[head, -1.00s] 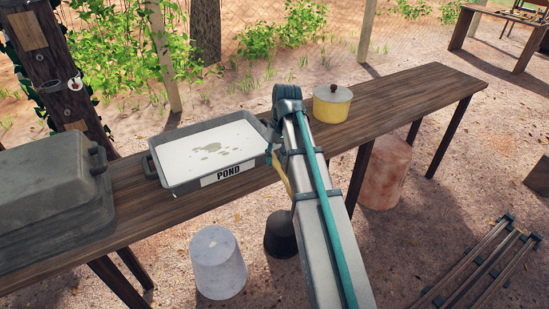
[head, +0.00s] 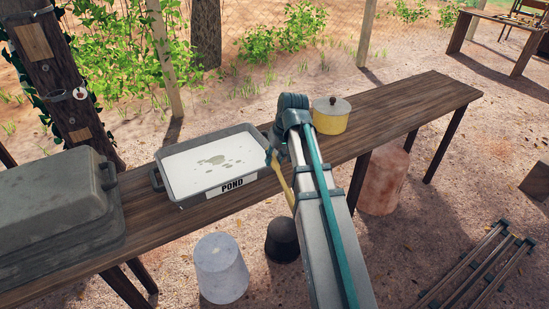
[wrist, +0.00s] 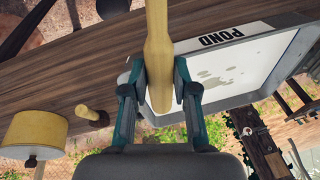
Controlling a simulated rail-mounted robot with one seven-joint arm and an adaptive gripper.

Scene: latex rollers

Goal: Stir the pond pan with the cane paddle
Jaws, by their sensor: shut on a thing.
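The pond pan (head: 180,199) is a grey rectangular tray with a white "POND" label, filled with white liquid with grey-green patches. It sits on the wooden bench and also shows in the wrist view (wrist: 236,93). My gripper (wrist: 161,92) is shut on the cane paddle (wrist: 157,30), a pale yellow-tan wooden stick. In the head view the paddle (head: 283,184) slants down beside the pan's right end, in front of the bench. My gripper (head: 272,156) is partly hidden behind my arm there, by the pan's right rim. The paddle's far end is out of the wrist view.
A yellow lidded pot (head: 331,118) stands on the bench (head: 400,110) to the right. A large grey lidded box (head: 55,205) is at the left. A pale bucket (head: 221,268) and a dark one (head: 282,238) stand on the ground in front.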

